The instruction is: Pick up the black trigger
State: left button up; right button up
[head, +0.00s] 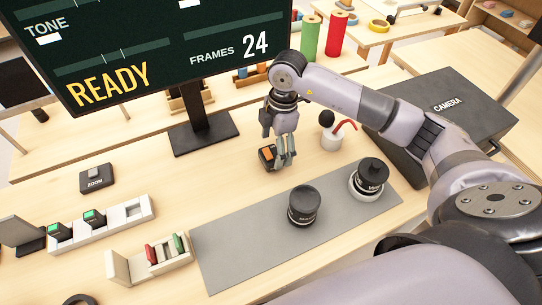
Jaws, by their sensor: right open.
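A small black block with an orange top (267,156), which looks like the black trigger, stands on the wooden table behind the grey mat. My right gripper (281,161) points down at it from above, with its fingers at the block's right side and partly covering it. The gripper is open. I cannot tell whether a finger touches the block or whether the block lies between the fingers. My left gripper is out of view.
A grey mat (232,253) holds two black lenses (304,206) (371,178). A white pot with a red-handled tool (333,135) stands right of the gripper. A monitor (165,45) stands behind left, a black camera case (440,108) right. A zoom block (97,179) and battery rack (100,226) are left.

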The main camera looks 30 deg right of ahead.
aim_at(271, 154)
jog(key=f, duration=0.2)
jog(key=a+f, duration=0.1)
jog(key=f, duration=0.1)
jog(key=shift+w+f+p, duration=0.1)
jog(key=shift+p, duration=0.2)
jog(key=shift+c, duration=0.3)
jog(key=c, duration=1.2)
